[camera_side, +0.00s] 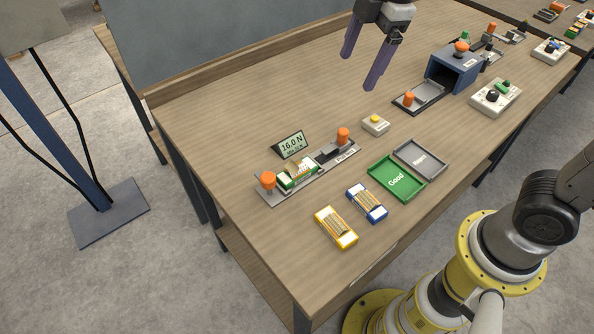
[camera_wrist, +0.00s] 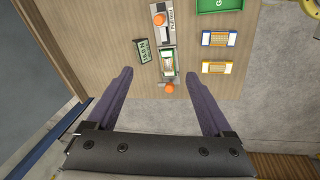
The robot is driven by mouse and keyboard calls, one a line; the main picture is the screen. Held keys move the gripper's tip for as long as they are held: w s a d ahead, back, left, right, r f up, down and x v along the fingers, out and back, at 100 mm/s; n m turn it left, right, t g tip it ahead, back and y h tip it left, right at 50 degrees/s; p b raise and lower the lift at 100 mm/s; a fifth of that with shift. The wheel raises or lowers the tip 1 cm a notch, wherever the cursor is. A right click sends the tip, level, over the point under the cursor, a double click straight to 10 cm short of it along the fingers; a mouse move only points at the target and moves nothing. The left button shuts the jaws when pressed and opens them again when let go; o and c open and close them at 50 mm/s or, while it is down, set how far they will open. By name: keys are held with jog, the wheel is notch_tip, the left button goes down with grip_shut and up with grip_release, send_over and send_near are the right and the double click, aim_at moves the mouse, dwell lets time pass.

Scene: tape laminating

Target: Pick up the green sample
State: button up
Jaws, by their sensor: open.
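The green sample (camera_side: 297,175) sits in a grey pull-test fixture (camera_side: 322,168) on the table, between two orange knobs. It also shows in the wrist view (camera_wrist: 168,62), ahead of and between my fingertips. A blue-ended sample (camera_side: 367,202) and a yellow-ended sample (camera_side: 336,227) lie on the table nearer the front edge; both show in the wrist view, the blue one (camera_wrist: 219,39) above the yellow one (camera_wrist: 217,67). My gripper (camera_side: 360,70) is open and empty, high above the table. Its two purple fingers are wide apart in the wrist view (camera_wrist: 165,82).
A display reading 16.0 N (camera_side: 292,145) stands behind the fixture. A green "Good" tray (camera_side: 410,196) and a grey tray (camera_side: 420,159) lie to the right. The left of the table is clear.

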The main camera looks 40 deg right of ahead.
jog(key=w+a+f+n+g, duration=0.2)
jog(key=w+a+f, duration=0.3)
jog(key=a+f, duration=0.2)
send_over(300, 165)
jog(key=shift+n+g+h, duration=0.3)
jog(key=shift+n+g, duration=0.1)
jog(key=f, duration=1)
jog(key=shift+s+f, duration=0.2)
jog(key=shift+f, duration=0.15)
jog(key=shift+w+f, duration=0.2)
jog(key=shift+f, duration=2.95)
grip_shut()
jog(key=shift+r, duration=0.1)
